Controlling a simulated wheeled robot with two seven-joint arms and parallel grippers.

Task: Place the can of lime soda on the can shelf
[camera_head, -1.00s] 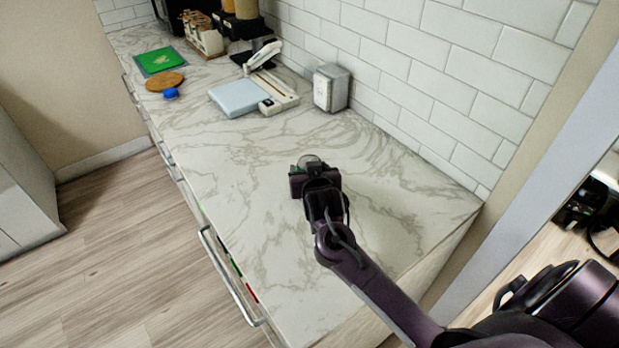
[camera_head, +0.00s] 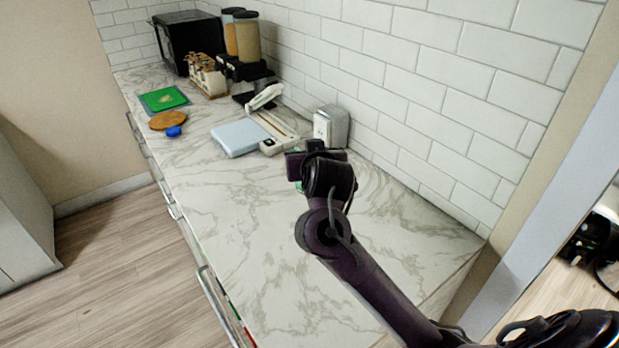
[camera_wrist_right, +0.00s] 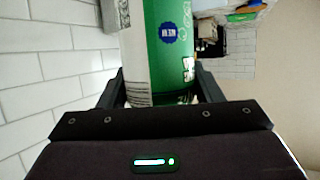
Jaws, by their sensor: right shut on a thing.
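The can of lime soda (camera_wrist_right: 165,55) is green and white with a blue round badge, and it fills the middle of the right wrist view. My right gripper (camera_wrist_right: 160,92) is shut on it, with one dark finger on each side. In the head view my right gripper (camera_head: 315,160) is above the marble counter, and only a small green bit of the can shows beside it; the rest is hidden behind the gripper and wrist. My left gripper is not in view. I cannot make out the can shelf in these frames.
The marble counter (camera_head: 235,200) is bare along its front. A pale blue scale-like device (camera_head: 240,138), a grey-white box (camera_head: 331,126), a blue cap (camera_head: 173,131), a round wooden board (camera_head: 168,120) and a green mat (camera_head: 163,98) lie further back. A tiled wall borders the right.

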